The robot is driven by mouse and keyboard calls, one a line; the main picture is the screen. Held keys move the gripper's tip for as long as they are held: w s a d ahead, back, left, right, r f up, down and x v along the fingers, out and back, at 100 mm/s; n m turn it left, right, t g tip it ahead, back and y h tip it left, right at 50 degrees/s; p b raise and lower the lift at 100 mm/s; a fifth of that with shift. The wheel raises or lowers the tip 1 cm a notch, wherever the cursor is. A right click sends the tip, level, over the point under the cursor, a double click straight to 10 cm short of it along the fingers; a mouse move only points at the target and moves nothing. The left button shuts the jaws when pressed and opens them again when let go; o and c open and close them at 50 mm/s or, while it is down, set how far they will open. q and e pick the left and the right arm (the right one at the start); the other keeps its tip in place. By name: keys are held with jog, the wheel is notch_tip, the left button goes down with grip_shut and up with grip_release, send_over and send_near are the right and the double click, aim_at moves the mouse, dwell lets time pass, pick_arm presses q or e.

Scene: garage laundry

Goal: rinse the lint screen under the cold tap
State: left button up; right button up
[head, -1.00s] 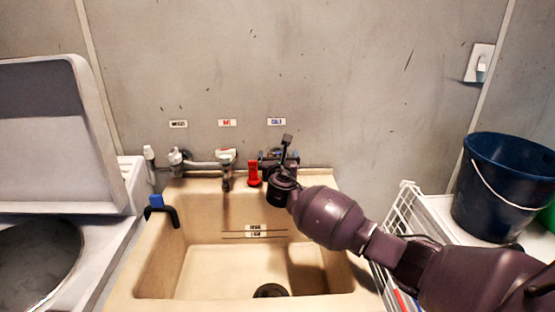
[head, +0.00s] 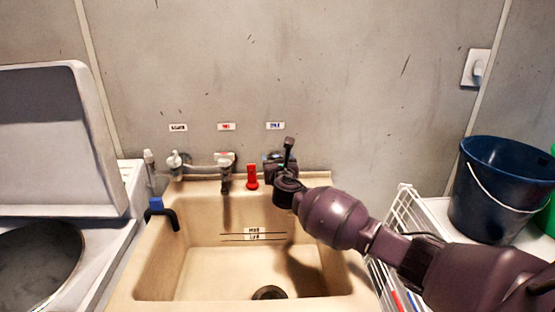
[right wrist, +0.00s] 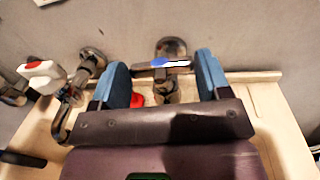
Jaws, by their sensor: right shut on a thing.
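The cold tap, under the blue-lettered label (head: 276,125), is mostly hidden behind my right gripper (head: 281,163) in the head view. In the right wrist view the cold tap (right wrist: 172,47) shows its blue-marked handle (right wrist: 160,62) between the blue finger pads of my right gripper (right wrist: 162,72). The gripper is shut on this handle. No clear water stream shows over the beige sink (head: 190,304). I cannot make out the lint screen in either view. My left gripper is not in view.
The red-labelled tap (head: 224,160) and another tap (head: 175,160) stand left of a red object (head: 252,177). A blue and black hooked thing (head: 158,207) sits on the sink's left rim. A dark blue bucket (head: 503,190) stands right; an open-lidded machine (head: 45,150) stands left.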

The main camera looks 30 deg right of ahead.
jog(key=shift+d+r+n+t+y+p, duration=0.15)
jog(key=shift+n+y, duration=0.2)
jog(key=shift+y, duration=0.2)
jog(key=shift+d+n+t+y+p, duration=0.15)
jog(key=shift+n+y, duration=0.2)
jog(key=shift+y, duration=0.2)
jog(key=shift+n+y, duration=0.4)
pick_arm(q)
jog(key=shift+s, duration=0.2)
pick_arm(e)
jog(key=shift+d+n+y, duration=0.15)
jog(key=shift+n+y, duration=0.85)
jog(key=shift+y, duration=0.8)
jog(key=o, duration=0.9)
jog(key=shift+o, duration=0.2)
jog(key=shift+s, duration=0.1)
